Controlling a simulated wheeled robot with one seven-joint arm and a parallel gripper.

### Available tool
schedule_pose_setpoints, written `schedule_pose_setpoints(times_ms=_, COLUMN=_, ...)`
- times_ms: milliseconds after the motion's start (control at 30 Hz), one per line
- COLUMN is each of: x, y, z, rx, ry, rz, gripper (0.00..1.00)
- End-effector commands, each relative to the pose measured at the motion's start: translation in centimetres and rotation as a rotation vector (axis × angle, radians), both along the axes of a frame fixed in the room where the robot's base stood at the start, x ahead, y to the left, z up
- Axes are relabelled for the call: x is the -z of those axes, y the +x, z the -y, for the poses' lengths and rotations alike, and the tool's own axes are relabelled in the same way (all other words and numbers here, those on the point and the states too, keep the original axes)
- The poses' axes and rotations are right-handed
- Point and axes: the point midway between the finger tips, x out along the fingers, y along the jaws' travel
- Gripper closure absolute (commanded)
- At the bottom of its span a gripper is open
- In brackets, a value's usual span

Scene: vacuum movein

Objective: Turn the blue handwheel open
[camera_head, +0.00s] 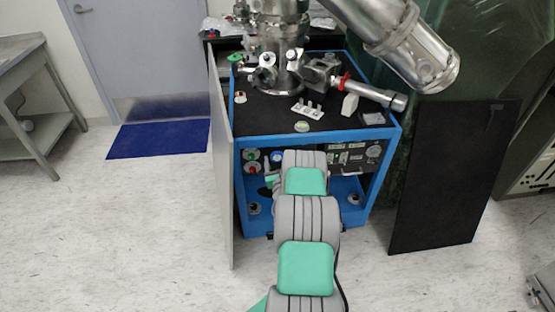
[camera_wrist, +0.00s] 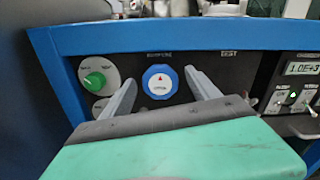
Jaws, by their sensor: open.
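The blue handwheel (camera_wrist: 160,82) is a round blue knob with a white centre and a small red mark, set on the black front panel of the blue cart. In the wrist view it shows between the two fingers of my gripper (camera_wrist: 157,84), which are apart, one to its left and one to its right. I cannot tell whether the fingers touch it. In the head view the handwheel (camera_head: 276,156) is small, just left of my arm.
A green knob (camera_wrist: 95,81) sits left of the handwheel. A display with switches (camera_wrist: 302,69) is to the right. The blue cart (camera_head: 391,150) carries metal vacuum parts on top. A grey side panel (camera_head: 221,160) stands open at left, and a black panel (camera_head: 450,180) leans at right.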

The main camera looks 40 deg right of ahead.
Motion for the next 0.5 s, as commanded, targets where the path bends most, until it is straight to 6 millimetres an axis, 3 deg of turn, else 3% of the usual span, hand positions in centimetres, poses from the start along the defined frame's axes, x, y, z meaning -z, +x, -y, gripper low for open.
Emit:
schedule_pose_setpoints(times_ms=167, x=0.03, y=-0.01, z=-0.02, rx=0.000, ry=0.000, rz=0.000, gripper=0.31)
schedule_pose_setpoints(times_ms=500, x=0.02, y=-0.03, z=-0.03, rx=0.000, ry=0.000, rz=0.000, gripper=0.59)
